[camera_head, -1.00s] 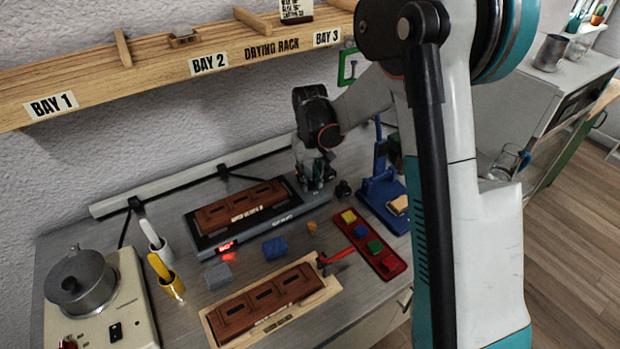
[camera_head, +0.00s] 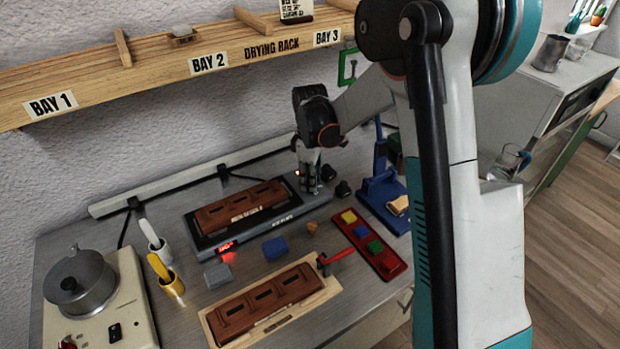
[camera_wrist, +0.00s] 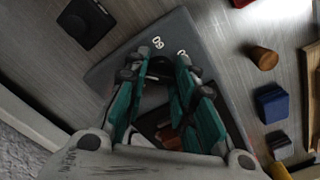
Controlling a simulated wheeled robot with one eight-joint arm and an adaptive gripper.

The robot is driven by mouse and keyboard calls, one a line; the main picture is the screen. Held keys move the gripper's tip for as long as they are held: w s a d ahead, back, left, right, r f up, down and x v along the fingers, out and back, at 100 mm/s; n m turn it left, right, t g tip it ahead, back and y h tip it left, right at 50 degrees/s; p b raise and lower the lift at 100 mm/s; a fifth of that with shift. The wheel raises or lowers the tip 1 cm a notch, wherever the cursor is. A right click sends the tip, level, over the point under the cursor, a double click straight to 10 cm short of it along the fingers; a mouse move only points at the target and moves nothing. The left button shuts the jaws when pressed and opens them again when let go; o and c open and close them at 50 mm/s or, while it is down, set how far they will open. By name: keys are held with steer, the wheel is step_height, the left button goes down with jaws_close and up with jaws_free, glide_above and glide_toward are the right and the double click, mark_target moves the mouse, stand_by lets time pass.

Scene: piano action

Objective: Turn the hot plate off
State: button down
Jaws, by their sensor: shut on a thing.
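The hot plate (camera_head: 205,240) is a flat dark grey slab on the bench. A lit red display (camera_head: 226,247) is on its front, too small to read. A brown wooden part (camera_head: 240,206) with several slots lies on its top. My gripper (camera_head: 310,188) points down at the plate's right end. In the wrist view my teal gripper fingers (camera_wrist: 163,68) close around a dark knob (camera_wrist: 160,66) on the plate (camera_wrist: 110,70), mostly hidden between the fingers. White marks (camera_wrist: 158,43) show beside it.
A red tray (camera_head: 372,262) with colored blocks and a blue stand (camera_head: 385,192) are at right. A second slotted wooden part (camera_head: 265,300) lies in front. The wooden drying rack (camera_head: 150,58) hangs above.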

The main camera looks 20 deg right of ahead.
steer(key=n, duration=0.4)
steer(key=shift+n, duration=2.6)
steer(key=c, duration=1.3)
jaws_free()
step_height(320, 180, up, 12)
